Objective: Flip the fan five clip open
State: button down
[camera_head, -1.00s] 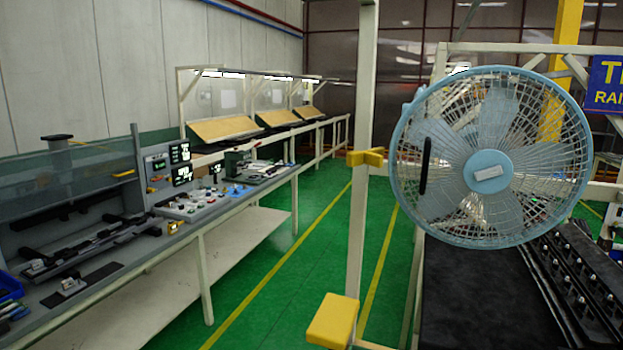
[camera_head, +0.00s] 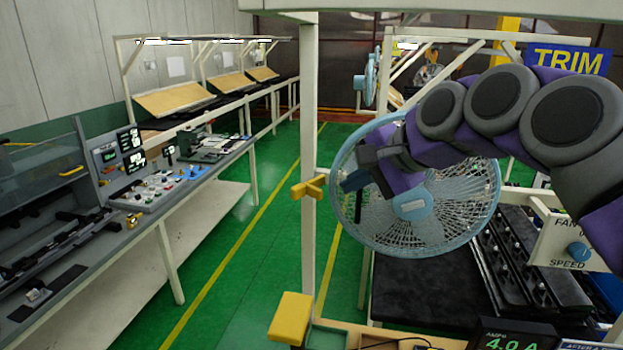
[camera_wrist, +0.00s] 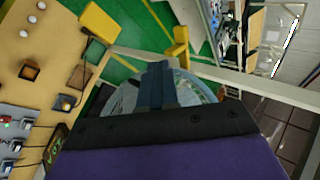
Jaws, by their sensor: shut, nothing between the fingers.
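A light blue round fan (camera_head: 450,215) with a wire guard hangs right of a pale post. A slim black upright piece (camera_head: 359,205) shows at the left of its guard; I cannot tell whether it is the fan five clip or whether it is open. My gripper (camera_head: 350,182) is shut and empty, in front of the fan's left side, just above the black piece in the picture. I cannot tell if they touch. In the wrist view my shut fingers (camera_wrist: 157,75) point at the fan guard (camera_wrist: 195,92), which they partly hide.
A pale post with a yellow knob (camera_head: 307,188) stands left of the fan. A yellow block (camera_head: 290,318) is lower. A fan speed panel (camera_head: 575,240) and black racks (camera_head: 515,265) are right. A workbench (camera_head: 150,225) runs along the left; green floor lies between.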

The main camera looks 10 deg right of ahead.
aim_at(294, 189)
jog(key=x, duration=0.4)
jog(key=w+r+p+x, duration=0.1)
jog(key=x, duration=0.3)
jog(key=a+r+p+x, duration=0.1)
jog(key=x, duration=0.3)
jog(key=shift+w+a+f, duration=0.1)
jog(key=shift+w+f, duration=0.15)
jog(key=shift+w, duration=0.15)
jog(key=shift+d, duration=0.5)
jog(key=shift+w+a, duration=0.15)
jog(key=shift+a, duration=0.95)
jog(key=shift+w+m+t+h, duration=0.25)
jog(key=shift+m+h, duration=0.25)
jog(key=shift+m, duration=0.3)
jog(key=shift+w+a+m+t+h, duration=0.25)
jog(key=shift+m+t+h, duration=0.1)
jog(key=shift+m+h, duration=0.2)
jog(key=shift+w+a+f+m+h, duration=0.1)
jog(key=shift+w+a+m+h, duration=0.15)
jog(key=shift+w+m, duration=0.2)
jog(key=shift+w+a+m+h, duration=0.2)
jog(key=shift+w+m+h, duration=0.1)
jog(key=shift+w+m, duration=0.1)
jog(key=shift+w+a, duration=0.15)
jog(key=shift+a, duration=0.25)
